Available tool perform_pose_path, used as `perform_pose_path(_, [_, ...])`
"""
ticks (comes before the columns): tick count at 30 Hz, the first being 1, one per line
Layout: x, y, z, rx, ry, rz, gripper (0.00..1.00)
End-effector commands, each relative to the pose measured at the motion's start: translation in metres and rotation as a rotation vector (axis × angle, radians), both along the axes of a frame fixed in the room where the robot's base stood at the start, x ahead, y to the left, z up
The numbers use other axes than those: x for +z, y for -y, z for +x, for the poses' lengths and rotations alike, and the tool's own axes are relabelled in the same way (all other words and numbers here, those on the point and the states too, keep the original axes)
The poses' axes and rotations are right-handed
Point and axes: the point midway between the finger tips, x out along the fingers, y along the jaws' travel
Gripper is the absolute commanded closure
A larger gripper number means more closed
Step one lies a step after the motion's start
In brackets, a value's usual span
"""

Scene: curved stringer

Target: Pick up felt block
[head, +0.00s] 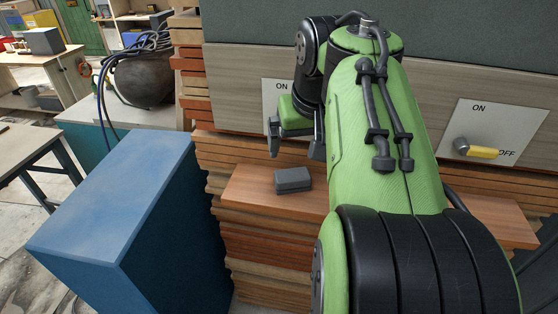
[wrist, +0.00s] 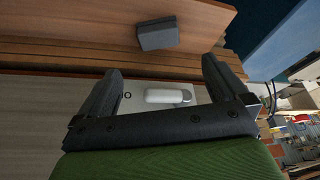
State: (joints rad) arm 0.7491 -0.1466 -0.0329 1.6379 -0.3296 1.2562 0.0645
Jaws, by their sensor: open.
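The felt block (head: 292,180) is a small dark grey block lying on a reddish-brown wooden board (head: 246,185) on top of a stack of planks. It also shows in the wrist view (wrist: 157,34), near the top, beyond the fingertips. My gripper (head: 296,152) is open and empty, above and behind the block in the head view, close to the wall panel. In the wrist view its two dark fingers (wrist: 165,78) are spread apart, with the block lying beyond the gap between them. The gripper does not touch the block.
A tall blue box (head: 115,215) stands left of the plank stack. A wall panel behind carries a switch with a yellow handle (head: 484,152) at right; a second switch plate (head: 277,90) is partly hidden by my arm. Bare board lies left of the block.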

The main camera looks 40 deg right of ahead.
Motion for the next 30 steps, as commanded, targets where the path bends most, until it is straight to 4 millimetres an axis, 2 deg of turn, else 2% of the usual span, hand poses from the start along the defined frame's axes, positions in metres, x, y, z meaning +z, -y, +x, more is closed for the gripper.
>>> perform_pose_path(2, [-0.003, 0.008, 0.0, -0.013, -0.004, -0.001, 0.0])
perform_pose_path(12, [-0.08, 0.022, 0.026, -0.011, -0.006, 0.001, 0.0])
perform_pose_path(19, [-0.106, 0.028, 0.037, -0.011, -0.004, 0.0, 0.0])
perform_pose_path(24, [-0.135, 0.034, 0.05, -0.009, -0.004, 0.001, 0.0])
perform_pose_path(30, [-0.143, 0.037, 0.054, -0.01, 0.0, -0.004, 0.0])
